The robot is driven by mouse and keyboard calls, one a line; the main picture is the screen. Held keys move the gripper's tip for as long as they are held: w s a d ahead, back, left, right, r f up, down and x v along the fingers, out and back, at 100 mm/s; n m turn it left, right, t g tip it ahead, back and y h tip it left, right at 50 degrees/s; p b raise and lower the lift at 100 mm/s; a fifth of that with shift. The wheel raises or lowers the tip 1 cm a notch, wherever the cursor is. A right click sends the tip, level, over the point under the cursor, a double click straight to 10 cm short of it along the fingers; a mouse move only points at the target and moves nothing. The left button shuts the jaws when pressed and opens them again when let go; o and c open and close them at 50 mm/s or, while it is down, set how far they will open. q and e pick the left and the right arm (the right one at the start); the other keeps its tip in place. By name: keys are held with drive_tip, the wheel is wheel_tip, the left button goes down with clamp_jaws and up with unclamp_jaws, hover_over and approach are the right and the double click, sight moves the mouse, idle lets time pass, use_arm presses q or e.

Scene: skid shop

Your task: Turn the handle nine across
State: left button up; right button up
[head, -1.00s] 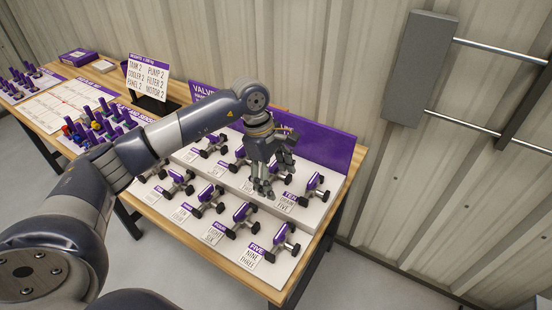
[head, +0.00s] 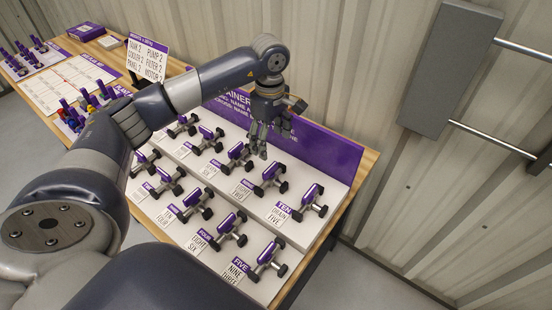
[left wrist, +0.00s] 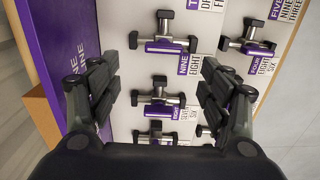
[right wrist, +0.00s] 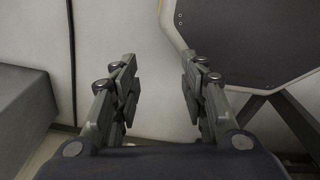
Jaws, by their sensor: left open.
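The handle nine (head: 271,174) is a purple bar on a silver valve with black knobs, in the upper row of the white board, second from the right end. In the left wrist view handle nine (left wrist: 163,47) lies sideways across the picture, just above its NINE label (left wrist: 188,70). My left gripper (head: 268,142) is open and empty, pointing down above the board near the purple back sign. Its fingers stand apart, not touching the handle. My right gripper (right wrist: 158,75) is open and empty, facing a pale wall; the head view does not show it.
Similar purple handles stand close by: ten (head: 311,197) to the right, eight (head: 237,152) to the left, and a lower row with five (head: 270,254). A purple sign (head: 310,145) rises behind the board. A grey box (head: 450,70) hangs on the wall at right.

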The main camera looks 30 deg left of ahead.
use_arm(q)
drive_tip(key=p, duration=0.2)
hover_over(270, 168)
drive_tip(key=f, duration=0.5)
drive_tip(key=shift+s+f, duration=0.15)
drive_tip(key=shift+s, duration=0.05)
drive_tip(key=f, duration=0.2)
drive_tip(key=f+p, duration=0.1)
drive_tip(key=f, duration=0.1)
drive_tip(key=shift+w, duration=0.25)
drive_tip(key=shift+f, duration=0.4)
use_arm(e)
drive_tip(key=r, duration=0.1)
drive_tip(key=s+r, duration=0.1)
drive_tip(key=r, duration=0.1)
drive_tip(key=shift+a+r, duration=0.1)
drive_tip(key=shift+a, duration=0.05)
use_arm(q)
drive_tip(key=c, duration=0.9)
drive_tip(key=shift+c, duration=0.7)
use_arm(e)
drive_tip(key=shift+s, duration=0.45)
